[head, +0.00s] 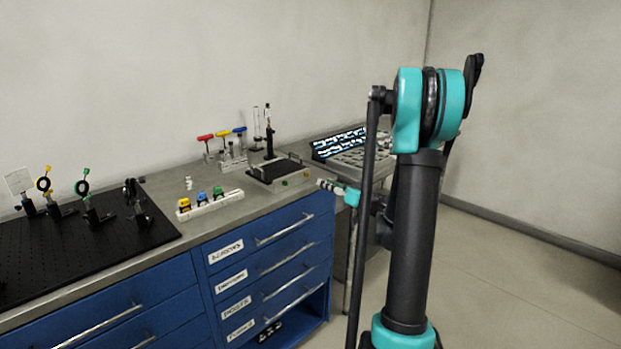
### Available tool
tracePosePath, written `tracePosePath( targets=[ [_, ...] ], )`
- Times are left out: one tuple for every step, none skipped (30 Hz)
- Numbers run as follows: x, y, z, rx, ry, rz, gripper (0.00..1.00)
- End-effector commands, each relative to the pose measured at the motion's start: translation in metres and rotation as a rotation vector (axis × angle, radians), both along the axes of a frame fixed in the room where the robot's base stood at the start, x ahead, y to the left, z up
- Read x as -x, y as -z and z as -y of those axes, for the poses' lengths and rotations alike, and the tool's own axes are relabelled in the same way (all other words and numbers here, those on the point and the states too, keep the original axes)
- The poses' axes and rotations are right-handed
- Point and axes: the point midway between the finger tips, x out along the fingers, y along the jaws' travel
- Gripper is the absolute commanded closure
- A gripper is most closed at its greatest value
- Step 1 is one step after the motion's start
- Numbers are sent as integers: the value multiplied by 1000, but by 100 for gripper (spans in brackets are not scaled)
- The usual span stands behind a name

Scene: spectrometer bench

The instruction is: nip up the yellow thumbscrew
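I cannot pick out the yellow thumbscrew for certain. A small yellow piece with a dark lower part (184,203) sits at the left end of a white rack (228,197) near the bench's front edge. A tiny orange-yellow speck (306,173) lies near the right end of the bench, with a small green piece (285,183) to its left. My gripper (320,183) is at the right end of the bench, pointing left, close to these two small pieces and away from the rack. It is too small to show whether its fingers are open or shut.
Blue and green pieces share the rack. Behind stand T-handled tools (222,135) in a holder and a black tray (272,170) with raised handles. A black breadboard (85,235) with optical mounts fills the left. A console (345,146) stands at the right. Blue drawers (265,265) are below.

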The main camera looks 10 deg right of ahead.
Motion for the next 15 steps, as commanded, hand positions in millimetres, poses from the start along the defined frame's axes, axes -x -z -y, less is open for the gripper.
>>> tracePosePath(
  targets=[
    [-9,0,-8,0,-3,0,65],
    [-14,0,-11,0,-4,0,65],
    [-20,0,-16,0,-3,0,65],
    [-25,0,-20,0,-3,0,65],
    [-29,0,-23,0,-4,0,65],
    [-36,0,-27,0,-3,0,65],
    [-40,0,-30,0,-3,0,65],
    [-44,0,-33,0,-3,0,65],
    [-49,0,-37,0,-2,0,65],
    [-53,0,-40,0,-2,0,65],
    [-56,0,-42,0,-2,0,65],
    [-60,0,-45,0,-2,0,65],
    [-63,0,-46,0,-2,0,65],
    [-65,0,-48,0,-1,-1,65],
    [-68,0,-50,1,0,-1,65]
  ],
)
